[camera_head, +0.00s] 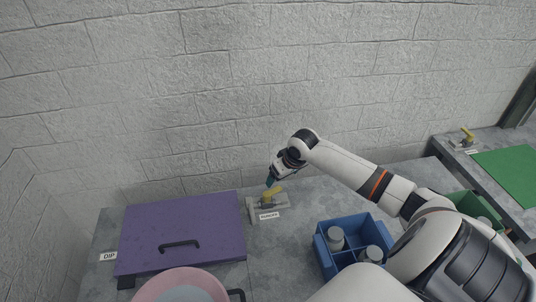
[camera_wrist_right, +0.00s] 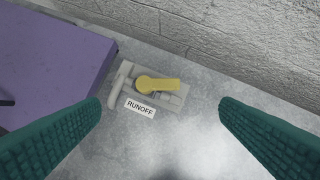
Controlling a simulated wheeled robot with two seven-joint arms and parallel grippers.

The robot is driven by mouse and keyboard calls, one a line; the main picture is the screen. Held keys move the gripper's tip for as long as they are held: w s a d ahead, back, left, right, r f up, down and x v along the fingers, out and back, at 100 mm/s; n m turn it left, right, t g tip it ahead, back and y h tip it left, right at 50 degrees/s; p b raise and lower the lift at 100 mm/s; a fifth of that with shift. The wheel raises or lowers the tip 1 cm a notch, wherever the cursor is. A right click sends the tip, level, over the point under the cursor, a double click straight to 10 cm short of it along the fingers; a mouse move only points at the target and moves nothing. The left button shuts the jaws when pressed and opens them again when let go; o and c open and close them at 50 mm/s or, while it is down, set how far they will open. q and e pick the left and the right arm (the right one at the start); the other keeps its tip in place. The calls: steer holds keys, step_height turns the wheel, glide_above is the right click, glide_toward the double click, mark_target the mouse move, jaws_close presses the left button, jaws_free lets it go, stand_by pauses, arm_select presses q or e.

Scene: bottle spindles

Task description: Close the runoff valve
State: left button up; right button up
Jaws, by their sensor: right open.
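The runoff valve has a yellow lever (camera_head: 274,191) on a grey body (camera_head: 252,209), and stands on the counter near the wall. A white label (camera_head: 269,216) reading RUNOFF lies in front of it. In the right wrist view the yellow lever (camera_wrist_right: 160,84) points right from its round hub, roughly along the grey body (camera_wrist_right: 118,88). My right gripper (camera_head: 269,182) is just above the valve. In its wrist view the two green fingers of my right gripper (camera_wrist_right: 160,108) are wide apart, with the valve beyond the gap and nothing held. My left gripper is out of view.
A purple lid (camera_head: 180,225) with a black handle lies left of the valve, next to a DIP label (camera_head: 108,257). A pink round container (camera_head: 158,287) is in front. A blue crate (camera_head: 350,252) with grey bottles stands right. The wall (camera_head: 200,100) rises behind.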

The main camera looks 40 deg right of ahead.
mark_target(273, 190)
steer(key=x, duration=1.1)
steer(key=shift+f, duration=0.15)
steer(key=c, duration=0.8)
steer(key=shift+c, duration=0.2)
